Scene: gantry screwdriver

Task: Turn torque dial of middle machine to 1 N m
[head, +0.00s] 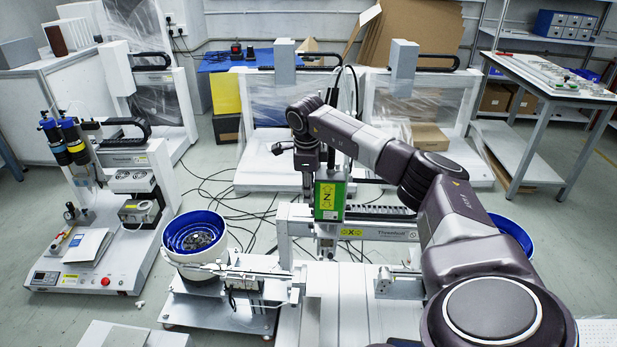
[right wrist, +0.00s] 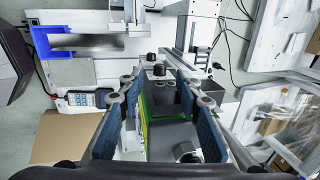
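The middle machine stands in front of me in the head view, with a green box marked Z (head: 329,200) on its upright axis and a horizontal X rail (head: 370,234). My right arm reaches over it from the right. My right gripper (head: 309,165) is beside and behind the green box, partly hidden by the arm and cables. In the right wrist view, my right gripper (right wrist: 158,92) is open, with its blue-padded fingers apart. Small black knobs (right wrist: 159,70) show between and beyond the fingertips. I cannot tell which is the torque dial or read any setting. My left gripper is out of view.
A white bowl feeder with a blue inside (head: 195,238) stands at the left. Another machine (head: 95,220) is further left. White gantry frames (head: 270,175) stand behind, with cables on the floor between. A side table (head: 552,78) is at the back right.

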